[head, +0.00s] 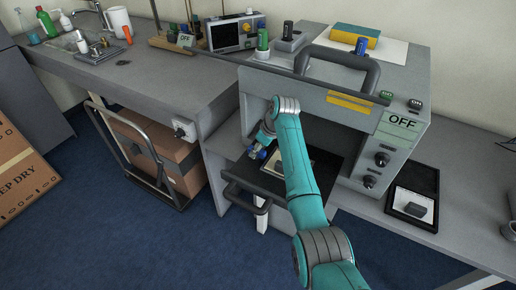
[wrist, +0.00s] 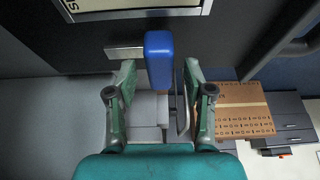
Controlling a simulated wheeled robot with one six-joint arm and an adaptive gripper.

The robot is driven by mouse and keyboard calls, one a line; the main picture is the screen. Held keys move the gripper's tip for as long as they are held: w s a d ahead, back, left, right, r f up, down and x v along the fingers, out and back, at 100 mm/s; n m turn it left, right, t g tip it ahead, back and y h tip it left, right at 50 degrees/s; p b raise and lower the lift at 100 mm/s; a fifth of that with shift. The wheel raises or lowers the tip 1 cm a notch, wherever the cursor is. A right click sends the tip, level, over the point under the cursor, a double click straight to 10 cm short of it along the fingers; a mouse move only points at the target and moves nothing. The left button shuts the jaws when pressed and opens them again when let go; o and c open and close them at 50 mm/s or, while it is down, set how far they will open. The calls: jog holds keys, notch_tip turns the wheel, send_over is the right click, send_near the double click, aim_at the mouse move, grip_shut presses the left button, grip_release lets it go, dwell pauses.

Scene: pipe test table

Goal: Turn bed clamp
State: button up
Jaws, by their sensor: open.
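The bed clamp shows a blue handle (wrist: 159,58) with a flat metal piece beside it on the dark bed in the wrist view. A small blue part (head: 262,155) shows at the gripper's end in the head view. My gripper (wrist: 160,70) is open, with one finger on each side of the blue handle. Gaps show between the handle and both fingers. The dark bed (head: 318,166) sticks out from the front of the grey test machine (head: 345,105) and bears a pale framed plate (head: 296,168). My arm hides part of the bed and machine front.
A raised hood with a dark bar handle (head: 370,75) is above the bed. A bar (head: 245,195) runs along the bed's front. A black tray (head: 415,195) with a grey block lies right of the machine. A cart with a cardboard box (head: 165,150) stands below left.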

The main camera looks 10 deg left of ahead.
grip_shut()
jog(key=shift+f+m, duration=0.1)
jog(key=shift+m, duration=0.3)
jog(key=m+t+h, duration=0.1)
jog(key=m, duration=0.2)
jog(key=shift+s+a+m, duration=0.1)
jog(key=shift+m, duration=0.2)
jog(key=m+t+h, duration=0.1)
jog(key=m, duration=0.3)
jog(key=shift+m, duration=0.3)
jog(key=m+h, duration=0.1)
jog(key=m, duration=0.1)
jog(key=m+h, duration=0.1)
jog(key=m, duration=0.1)
jog(key=shift+a+t, duration=0.15)
jog(key=shift+t, duration=0.25)
jog(key=m, duration=0.2)
jog(key=m+h, duration=0.1)
jog(key=m, duration=0.1)
jog(key=shift+m+h, duration=0.3)
jog(key=shift+m, duration=0.1)
